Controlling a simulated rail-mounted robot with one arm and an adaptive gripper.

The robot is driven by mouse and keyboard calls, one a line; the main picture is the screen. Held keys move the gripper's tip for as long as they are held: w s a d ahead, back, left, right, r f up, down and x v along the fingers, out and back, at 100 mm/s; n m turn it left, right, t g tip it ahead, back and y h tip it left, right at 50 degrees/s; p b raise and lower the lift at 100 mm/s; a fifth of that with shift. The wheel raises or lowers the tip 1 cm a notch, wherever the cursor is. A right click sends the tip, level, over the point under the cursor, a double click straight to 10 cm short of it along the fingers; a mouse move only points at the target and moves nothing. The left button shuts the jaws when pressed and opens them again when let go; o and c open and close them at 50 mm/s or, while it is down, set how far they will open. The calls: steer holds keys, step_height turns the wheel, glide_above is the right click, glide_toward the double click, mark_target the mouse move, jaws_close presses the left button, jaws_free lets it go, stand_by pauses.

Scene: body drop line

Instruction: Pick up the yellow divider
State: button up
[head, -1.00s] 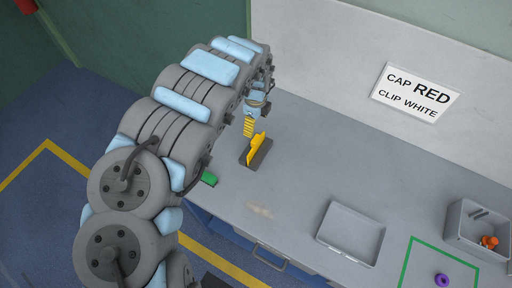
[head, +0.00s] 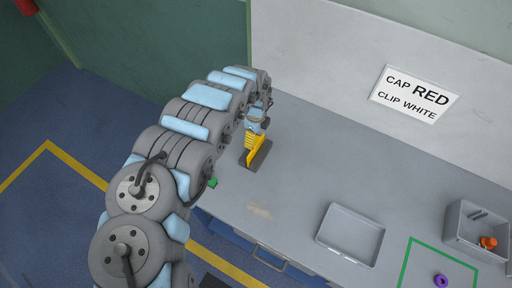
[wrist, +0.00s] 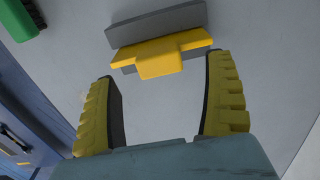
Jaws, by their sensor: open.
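The yellow divider (wrist: 160,54) stands in a dark grey holder (wrist: 155,22) on the grey bench. In the head view the divider (head: 257,147) is partly hidden by my gripper. My gripper (wrist: 162,95) is open, with its two yellow ribbed fingers apart. In the wrist view the divider's tab points in between the fingertips, and no contact shows. In the head view my gripper (head: 250,143) is right at the divider, on its upper left side.
A green block (wrist: 22,18) lies near the bench's front edge. A grey tray (head: 350,236), a grey bin (head: 473,238) with orange parts (head: 488,243), and a purple ring (head: 440,281) by a green outline are to the right. A wall stands behind.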

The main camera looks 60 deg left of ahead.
mark_target(256, 140)
steer(key=shift+f, duration=1.95)
steer(key=shift+c, duration=0.2)
steer(key=c, duration=1.3)
